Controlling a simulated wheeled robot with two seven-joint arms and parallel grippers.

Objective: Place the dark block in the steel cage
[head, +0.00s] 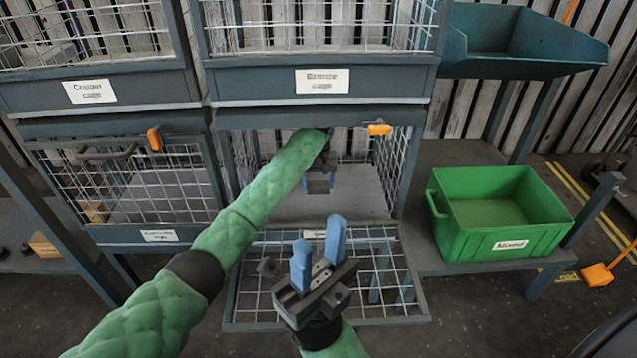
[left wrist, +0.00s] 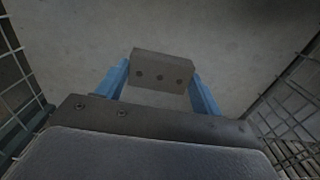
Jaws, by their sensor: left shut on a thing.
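The lower cage with its mesh door (head: 375,305) folded down and open is in the middle of the head view; its label is mostly hidden, so I cannot read it as steel. My left gripper (head: 319,178) is inside this cage, above the floor plate (head: 358,190). In the left wrist view, its blue fingers (left wrist: 160,88) are shut on the dark block (left wrist: 162,68), a grey-brown bar with holes in its face. Whether the block touches the floor plate is unclear. My right gripper (head: 318,258) is open and empty, in front of the lowered door.
Copper cage (head: 95,100) and another labelled cage (head: 265,88) are above. A closed lower cage (head: 150,190) with an orange latch is left. A green bin marked Mixed (head: 480,235) stands right, below a teal tray (head: 570,55). Mesh walls flank my left gripper.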

